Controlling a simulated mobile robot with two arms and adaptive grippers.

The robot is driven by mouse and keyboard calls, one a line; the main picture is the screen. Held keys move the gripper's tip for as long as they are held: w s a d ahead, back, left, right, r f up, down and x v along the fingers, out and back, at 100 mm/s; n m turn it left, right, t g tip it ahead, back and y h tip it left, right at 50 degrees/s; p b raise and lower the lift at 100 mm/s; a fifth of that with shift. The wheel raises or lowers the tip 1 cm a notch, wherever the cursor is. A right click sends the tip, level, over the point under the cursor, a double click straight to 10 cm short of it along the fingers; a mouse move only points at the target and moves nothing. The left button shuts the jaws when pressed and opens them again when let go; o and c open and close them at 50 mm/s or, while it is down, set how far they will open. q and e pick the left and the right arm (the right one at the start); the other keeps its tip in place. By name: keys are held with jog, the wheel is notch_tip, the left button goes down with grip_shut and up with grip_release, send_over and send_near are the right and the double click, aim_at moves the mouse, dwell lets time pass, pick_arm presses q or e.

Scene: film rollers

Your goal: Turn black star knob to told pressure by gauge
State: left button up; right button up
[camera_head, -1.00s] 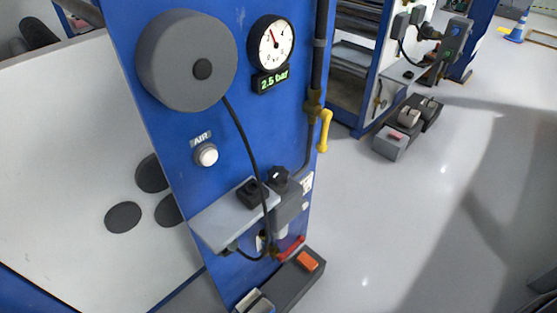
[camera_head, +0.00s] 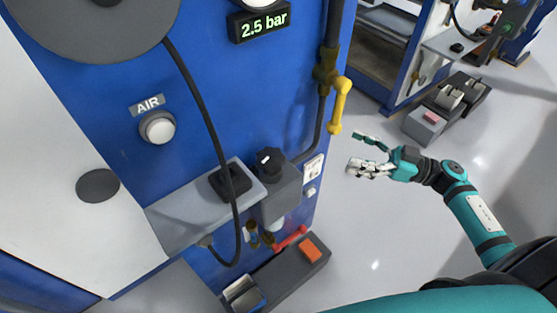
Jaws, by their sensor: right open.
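The black star knob (camera_head: 269,161) sits on top of a grey regulator body (camera_head: 281,193) on the blue panel, with a small white mark on it. The display (camera_head: 260,22) at the top reads 2.5 bar; the dial gauge above it is out of the picture. My right gripper (camera_head: 362,152) is open and empty, to the right of the knob and apart from it, over the floor. My left gripper is not in view.
A grey shelf (camera_head: 185,222) with a black block (camera_head: 231,181) adjoins the regulator, and a black hose hangs before it. A yellow lever (camera_head: 339,106) and a red handle (camera_head: 291,238) stick out nearby. A pedal box (camera_head: 290,270) stands below.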

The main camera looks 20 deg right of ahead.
jog(key=s+a+r+n+g+y, duration=0.1)
jog(key=s+a+r+n+g, duration=0.2)
jog(key=s+g, duration=0.1)
pick_arm(q)
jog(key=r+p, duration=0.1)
jog(key=p, duration=0.1)
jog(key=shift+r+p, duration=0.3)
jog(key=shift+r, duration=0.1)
pick_arm(e)
jog(key=g, duration=0.1)
send_near(277, 156)
jog(key=x, duration=1)
jog(key=shift+f, duration=0.35)
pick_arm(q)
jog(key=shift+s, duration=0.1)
